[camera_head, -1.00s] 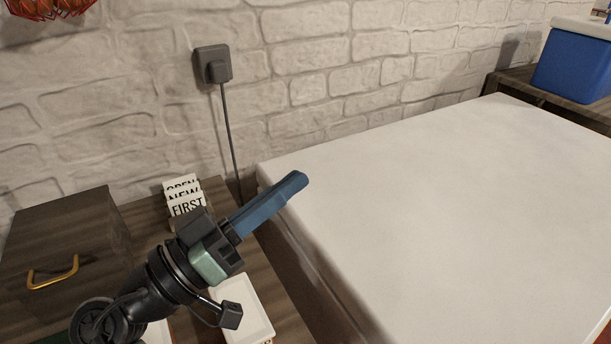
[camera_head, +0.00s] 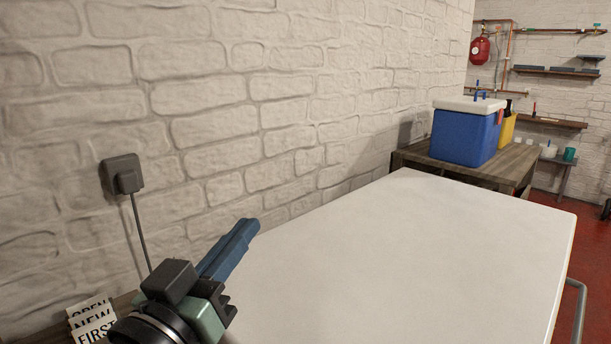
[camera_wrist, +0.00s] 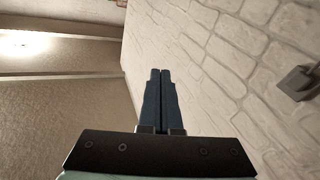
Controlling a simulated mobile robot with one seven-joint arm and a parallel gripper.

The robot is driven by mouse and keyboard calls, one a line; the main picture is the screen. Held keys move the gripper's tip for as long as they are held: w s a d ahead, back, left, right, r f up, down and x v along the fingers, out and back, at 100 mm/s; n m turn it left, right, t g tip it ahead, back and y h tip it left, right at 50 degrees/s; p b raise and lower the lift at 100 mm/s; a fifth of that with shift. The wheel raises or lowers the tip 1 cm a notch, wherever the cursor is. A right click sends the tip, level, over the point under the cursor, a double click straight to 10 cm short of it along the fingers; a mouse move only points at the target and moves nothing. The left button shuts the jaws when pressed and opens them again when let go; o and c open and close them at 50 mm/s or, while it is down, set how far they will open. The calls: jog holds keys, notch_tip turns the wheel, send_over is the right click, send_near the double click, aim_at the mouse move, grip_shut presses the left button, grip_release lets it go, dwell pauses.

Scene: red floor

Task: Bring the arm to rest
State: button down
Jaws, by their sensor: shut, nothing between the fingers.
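My gripper (camera_head: 243,232) shows at the lower left of the head view, with its blue fingers pointing up and to the right. In the picture it overlaps the near left end of a white-topped surface (camera_head: 420,255). In the wrist view the two blue fingers of my gripper (camera_wrist: 160,73) lie side by side, shut with nothing between them. The fingers touch nothing that I can see. Most of my arm is below the frame.
A white brick wall (camera_head: 230,90) runs along the left, with a dark socket and plug (camera_head: 122,174). Word cards (camera_head: 92,320) stand at the lower left. A blue cooler (camera_head: 465,135) sits on a wooden table (camera_head: 425,160). Red floor (camera_head: 590,240) shows at right.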

jog(key=s+d+r+n+t+y, duration=0.1)
jog(key=s+d+r+t+y, duration=0.35)
jog(key=r, duration=0.65)
jog(key=s+d+r+n+t+y, duration=0.15)
jog(key=s+d+r+t, duration=0.3)
jog(key=s+r, duration=0.5)
notch_tip(320, 180, up, 26)
jog(key=w+a+p, duration=0.1)
jog(key=w+p, duration=0.1)
jog(key=p, duration=2.3)
jog(key=shift+w+m, duration=0.3)
jog(key=shift+m, duration=0.15)
